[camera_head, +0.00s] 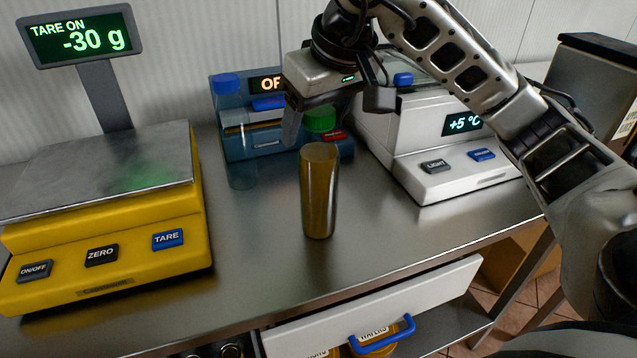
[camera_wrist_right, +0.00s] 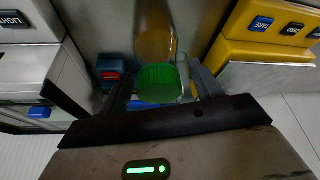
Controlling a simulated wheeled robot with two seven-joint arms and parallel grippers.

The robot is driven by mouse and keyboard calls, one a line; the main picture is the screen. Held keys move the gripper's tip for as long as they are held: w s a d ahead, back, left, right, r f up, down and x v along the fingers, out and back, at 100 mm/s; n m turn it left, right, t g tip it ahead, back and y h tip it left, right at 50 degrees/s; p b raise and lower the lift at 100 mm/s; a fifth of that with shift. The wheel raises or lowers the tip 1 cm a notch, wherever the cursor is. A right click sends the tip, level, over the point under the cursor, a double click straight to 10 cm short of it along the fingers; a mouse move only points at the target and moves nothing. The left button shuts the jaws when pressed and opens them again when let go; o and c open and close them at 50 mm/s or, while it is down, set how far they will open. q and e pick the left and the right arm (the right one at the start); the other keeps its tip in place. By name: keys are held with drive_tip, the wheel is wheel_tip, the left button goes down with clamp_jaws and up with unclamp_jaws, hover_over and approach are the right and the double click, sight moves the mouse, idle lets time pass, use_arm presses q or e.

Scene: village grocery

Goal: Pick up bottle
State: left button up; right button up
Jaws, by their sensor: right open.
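A bottle (camera_head: 319,195) with brown contents and a green cap (camera_head: 320,118) stands upright on the steel counter, in the middle of the head view. Its upper part looks clear. My right gripper (camera_head: 332,116) is open at the level of the cap, pointing downward. In the right wrist view the green cap (camera_wrist_right: 162,84) shows between the two spread fingers, with the brown body (camera_wrist_right: 155,32) beyond it. I cannot tell whether a finger touches the cap. My left gripper is not in view.
A yellow scale (camera_head: 105,255) stands at left. A clear bottle with a blue cap (camera_head: 228,84) stands before a blue device (camera_head: 262,146) behind. A white device (camera_head: 440,170) stands at right. The counter front is clear; a drawer (camera_head: 380,308) is open below.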

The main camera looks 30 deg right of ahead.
drive_tip(key=shift+w+f, duration=0.15)
drive_tip(key=shift+f, duration=0.2)
clamp_jaws()
drive_tip(key=shift+r, duration=0.1)
